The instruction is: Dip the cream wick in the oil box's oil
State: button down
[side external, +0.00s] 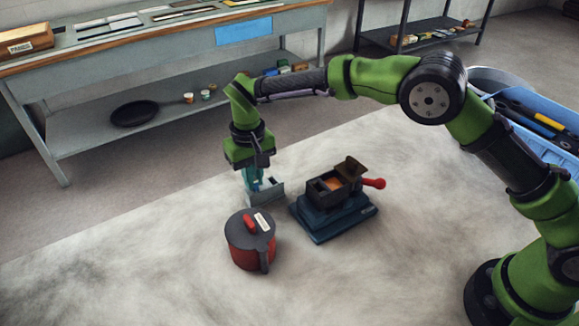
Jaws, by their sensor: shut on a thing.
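A dark open box (318,191) with a raised brown lid (350,168) and an orange-brown inside sits on a blue stepped base (325,226); it looks like the oil box. A red knob (374,183) sticks out on its right. My gripper (254,190) points down to the left of the box, apart from it, with its teal fingers close to a small grey angled holder (270,193). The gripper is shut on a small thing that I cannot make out. I cannot pick out the cream wick; the fingers and holder may hide it.
A red and black lidded pot (250,243) stands in front of my gripper. A blue crate of tools (540,125) is at the right. A workbench (150,45) with a lower shelf stands behind. The pale work surface is clear at the left and front.

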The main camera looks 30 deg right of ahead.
jog(key=shift+r, duration=0.65)
jog(key=shift+r, duration=0.15)
jog(key=shift+r, duration=2.55)
jog(key=s+d+r+n, duration=0.35)
jog(key=d+r, duration=0.25)
jog(key=r, duration=0.2)
jog(key=s+d+f+n, duration=0.1)
jog(key=s+d+n, duration=0.2)
jog(key=n, duration=0.4)
jog(key=s+d+f+n, duration=0.2)
jog(key=s+n, duration=0.3)
jog(key=n, duration=0.2)
jog(key=shift+s+d+f, duration=0.25)
jog(key=shift+s+d, duration=0.15)
